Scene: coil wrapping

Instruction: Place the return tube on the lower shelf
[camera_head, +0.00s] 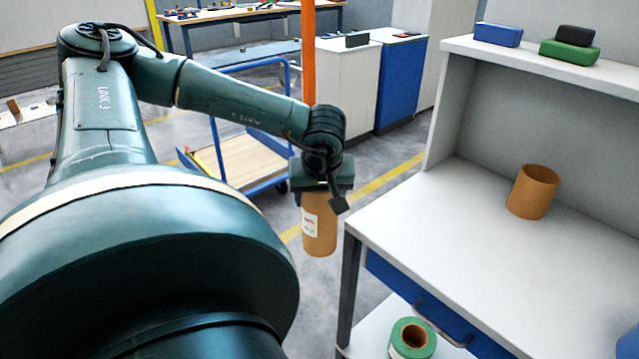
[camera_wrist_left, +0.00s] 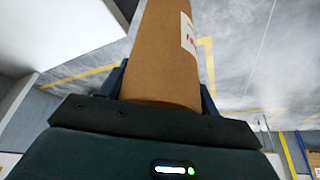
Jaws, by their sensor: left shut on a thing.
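My left gripper (camera_head: 322,188) is shut on a brown cardboard tube with a white label (camera_head: 319,230). It holds the tube upright in the air, just left of the workbench. The tube also shows in the left wrist view (camera_wrist_left: 163,60), between the two fingers. The lower shelf (camera_head: 367,329) of the bench is white and partly hidden below the worktop. A green roll with a brown core (camera_head: 412,338) stands on that shelf. My right gripper is not in view.
The white worktop (camera_head: 440,230) carries another brown tube (camera_head: 533,191). Its front corner and leg (camera_head: 348,285) are close to the held tube. A blue drawer (camera_head: 420,300) is under the worktop. Blue, green and black blocks lie on the upper shelf (camera_head: 535,65). A blue cart (camera_head: 240,160) stands behind.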

